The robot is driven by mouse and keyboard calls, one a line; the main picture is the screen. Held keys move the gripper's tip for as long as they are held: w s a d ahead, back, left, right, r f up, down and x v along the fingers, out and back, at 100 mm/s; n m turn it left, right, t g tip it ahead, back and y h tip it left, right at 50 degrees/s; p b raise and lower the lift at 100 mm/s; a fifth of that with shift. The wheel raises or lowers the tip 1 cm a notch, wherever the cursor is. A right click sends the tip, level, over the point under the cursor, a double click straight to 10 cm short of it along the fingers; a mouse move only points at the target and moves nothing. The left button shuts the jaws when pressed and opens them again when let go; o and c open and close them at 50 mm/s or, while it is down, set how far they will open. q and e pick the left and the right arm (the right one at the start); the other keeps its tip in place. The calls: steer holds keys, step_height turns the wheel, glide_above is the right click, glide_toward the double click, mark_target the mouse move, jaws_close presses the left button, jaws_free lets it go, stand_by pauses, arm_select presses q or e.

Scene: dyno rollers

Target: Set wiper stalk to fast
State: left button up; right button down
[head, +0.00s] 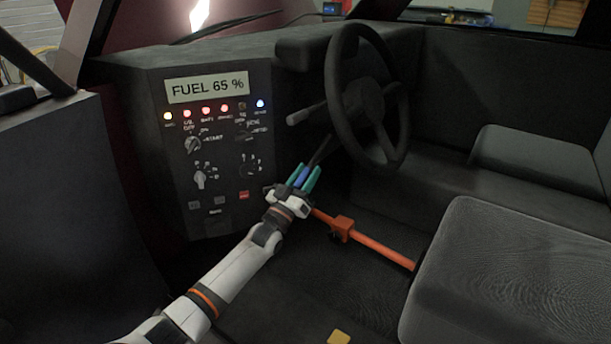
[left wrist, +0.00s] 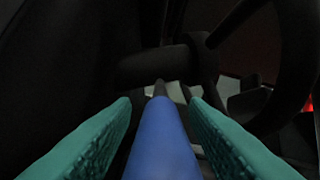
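The steering wheel (head: 363,97) is upright and dark, right of the dashboard panel. A stalk with a pale grey tip (head: 301,116) sticks out left of the wheel. A second, dark stalk (head: 323,148) slopes down from the column to a blue grip, which lies between the teal fingers of my left gripper (head: 303,178). In the left wrist view the blue grip (left wrist: 160,140) points away between the fingers, with dark gaps on both sides. The left gripper is open around it. I cannot read any wiper markings. My right gripper is not in view.
The panel (head: 218,150) with a "FUEL 65 %" display (head: 207,88), lamps and knobs stands left of the gripper. An orange bar (head: 375,246) runs below and right of it. A grey seat (head: 510,275) fills the lower right.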

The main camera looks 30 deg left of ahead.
arm_select(q)
steer(key=d+p+v, duration=0.1)
steer(key=v, duration=1.1)
steer(key=shift+a, duration=0.45)
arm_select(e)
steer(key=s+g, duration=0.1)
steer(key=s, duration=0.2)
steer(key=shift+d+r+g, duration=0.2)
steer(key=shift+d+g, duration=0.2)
